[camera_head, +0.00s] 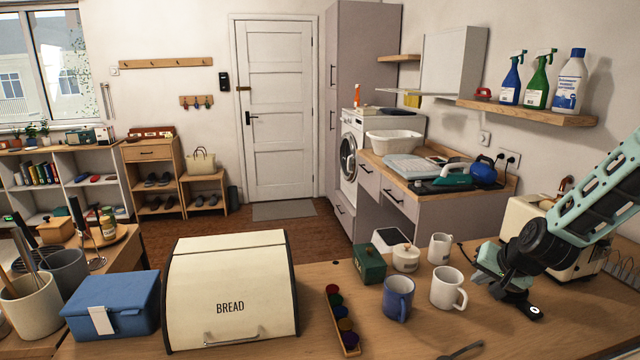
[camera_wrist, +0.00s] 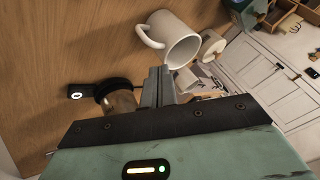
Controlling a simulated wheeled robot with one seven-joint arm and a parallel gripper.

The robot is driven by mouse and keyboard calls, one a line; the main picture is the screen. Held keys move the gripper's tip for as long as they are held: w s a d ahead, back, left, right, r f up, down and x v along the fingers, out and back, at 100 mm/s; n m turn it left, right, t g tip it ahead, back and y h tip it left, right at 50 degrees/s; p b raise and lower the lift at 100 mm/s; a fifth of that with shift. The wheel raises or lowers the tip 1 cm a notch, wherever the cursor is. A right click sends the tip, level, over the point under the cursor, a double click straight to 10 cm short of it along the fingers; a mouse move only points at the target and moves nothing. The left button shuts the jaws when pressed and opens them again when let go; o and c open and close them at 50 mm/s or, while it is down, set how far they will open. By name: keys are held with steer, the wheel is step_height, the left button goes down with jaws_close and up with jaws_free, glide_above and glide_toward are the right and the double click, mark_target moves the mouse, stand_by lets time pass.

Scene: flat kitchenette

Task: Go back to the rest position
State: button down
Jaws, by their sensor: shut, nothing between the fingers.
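My gripper (camera_head: 482,262) is at the end of the raised arm on the right of the head view, low over the wooden counter (camera_head: 600,325). In the wrist view its two fingers (camera_wrist: 158,86) are together with nothing between them. A white mug (camera_head: 448,288) stands to the left of the gripper, apart from it; it also shows just beyond the fingers in the wrist view (camera_wrist: 182,42). A small black item (camera_head: 520,300) lies on the counter below the gripper. Its exact kind is unclear.
A blue mug (camera_head: 398,298), another white mug (camera_head: 440,248), a lidded pot (camera_head: 405,257) and a green box (camera_head: 369,264) stand left of the gripper. A cream toaster (camera_head: 530,215) is partly hidden behind my arm. The bread box (camera_head: 228,285) stands further left.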

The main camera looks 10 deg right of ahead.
steer(key=s+a+r+n+g+y, duration=0.1)
steer(key=s+a+r+n+g, duration=0.2)
steer(key=a, duration=0.5)
steer(key=s+a+r+n, duration=0.1)
steer(key=s+a+n, duration=0.2)
steer(key=s+a, duration=0.35)
steer(key=s+a+r+n+g+y, duration=0.1)
steer(key=s+a+r+n+g, duration=0.15)
steer(key=a, duration=0.75)
steer(key=s+a+r+n+g+h, duration=0.1)
steer(key=s+a+n, duration=0.2)
steer(key=s, duration=0.7)
steer(key=s+a+r+n+g+h+b, duration=0.1)
steer(key=s+a+r+n, duration=0.1)
steer(key=s, duration=0.7)
steer(key=shift+s+a+n, duration=0.4)
steer(key=shift+a+n, duration=0.2)
steer(key=shift+n, duration=0.25)
